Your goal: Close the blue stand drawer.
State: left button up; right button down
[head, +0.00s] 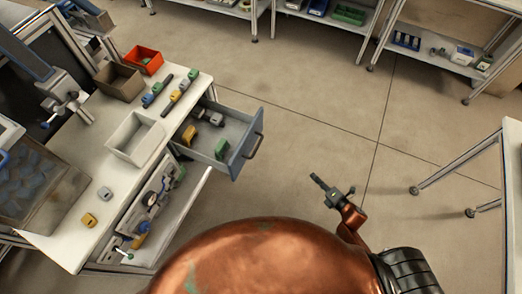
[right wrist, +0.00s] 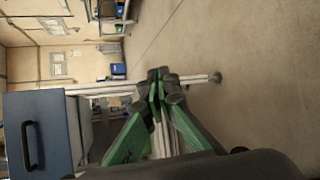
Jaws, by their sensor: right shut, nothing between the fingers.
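The stand drawer (head: 262,124) has a blue-grey front with a dark bar handle (head: 253,146) and stands pulled out from under the white bench top. Yellow, green and dark grey pieces lie inside it. In the right wrist view the blue drawer front (right wrist: 58,112) and its black handle (right wrist: 29,146) are at the left edge. My right gripper (head: 316,179) is out over the floor, to the right of the drawer front and apart from it. Its green fingers (right wrist: 158,78) are shut with nothing between them. My left gripper is not in view.
The white bench top (head: 75,236) holds a white bin (head: 135,138), a brown bin (head: 119,81), a red bin (head: 144,60) and small coloured pieces. An open compartment with tools is below the drawer. Shelves stand at the back, a table (head: 512,150) at right. The floor between is clear.

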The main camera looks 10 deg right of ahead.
jog(key=w+a+r+n+y, duration=0.2)
jog(key=a+r+n+y, duration=0.5)
jog(key=r+n, duration=0.6)
jog(key=n+g+y+b, duration=0.2)
jog(key=n+g+y, duration=0.1)
jog(key=n, duration=0.5)
send_near(248, 148)
jog(key=s+v, duration=0.1)
jog(key=v, duration=0.6)
jog(key=p+x, duration=0.1)
jog(key=x, duration=1.2)
jog(key=shift+w+r, duration=0.1)
jog(key=shift+w, duration=0.25)
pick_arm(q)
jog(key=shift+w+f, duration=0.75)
pick_arm(e)
jog(key=shift+w+a, duration=0.3)
jog(key=shift+a, duration=0.15)
